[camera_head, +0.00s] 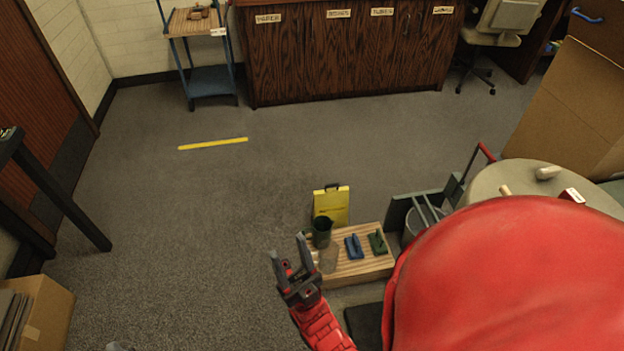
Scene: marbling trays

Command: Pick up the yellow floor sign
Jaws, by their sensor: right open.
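The yellow floor sign (331,204) stands upright behind a low wooden platform, right of the picture's middle. It has a dark handle on top. A dark green jug on the platform hides part of its lower left. My right gripper (288,250) is open and empty, in front and to the left of the sign. It appears close to the platform's left end and apart from the sign.
The wooden platform (360,276) holds the dark jug (322,232), a clear container, a blue tool (354,247) and a green tool (377,242). A grey bucket (420,221) stands right of it. Carpet left and behind is clear, with a yellow floor stripe (213,144).

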